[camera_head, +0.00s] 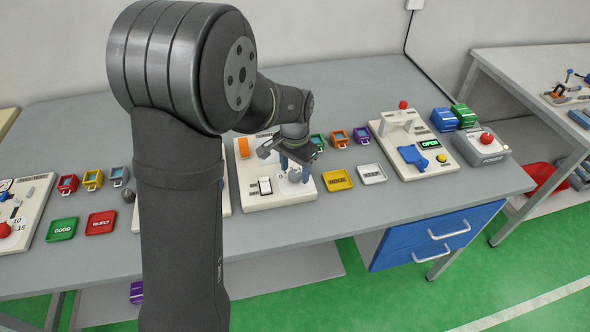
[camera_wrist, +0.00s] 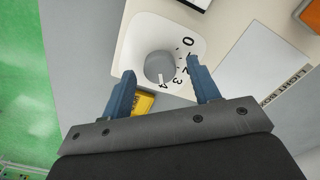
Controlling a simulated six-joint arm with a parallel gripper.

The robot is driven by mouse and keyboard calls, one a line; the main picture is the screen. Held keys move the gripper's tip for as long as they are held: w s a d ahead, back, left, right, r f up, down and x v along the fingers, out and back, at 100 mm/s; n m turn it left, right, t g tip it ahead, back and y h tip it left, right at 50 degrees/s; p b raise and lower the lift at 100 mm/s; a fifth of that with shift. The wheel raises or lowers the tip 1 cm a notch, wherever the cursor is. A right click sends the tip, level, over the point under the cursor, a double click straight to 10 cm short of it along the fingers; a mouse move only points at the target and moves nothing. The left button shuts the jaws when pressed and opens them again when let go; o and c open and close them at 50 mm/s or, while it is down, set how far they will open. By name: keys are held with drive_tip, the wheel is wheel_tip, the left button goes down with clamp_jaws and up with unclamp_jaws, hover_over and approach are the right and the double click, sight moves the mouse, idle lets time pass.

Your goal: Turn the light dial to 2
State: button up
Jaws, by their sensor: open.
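The light dial is a round grey knob (camera_wrist: 159,66) on a white plate marked with numbers from 0 to 4. A small white mark on the knob's lower edge seems to point toward the 4. The plate sits on a cream board (camera_wrist: 240,22) lettered "LIGHT BOX"; in the head view this board (camera_head: 250,198) lies mid-table. My gripper (camera_wrist: 161,66) is open, its blue fingers on either side of the knob with gaps showing. In the head view my gripper (camera_head: 294,166) is over the board's right part and partly hides the dial.
A white switch (camera_head: 265,186) and an orange block (camera_head: 243,147) are on the same board. Yellow (camera_head: 337,180) and white (camera_head: 371,174) trays lie just right of it. Several small coloured bins stand behind. A board with a green "OPEN" display (camera_head: 430,144) is further right.

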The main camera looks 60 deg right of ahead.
drive_tip(key=shift+f, duration=0.4)
drive_tip(key=c, duration=1)
drive_tip(key=shift+n, duration=0.4)
drive_tip(key=n, duration=0.5)
drive_tip(key=shift+n, duration=0.3)
drive_tip(key=n, duration=0.5)
drive_tip(key=shift+n, duration=0.4)
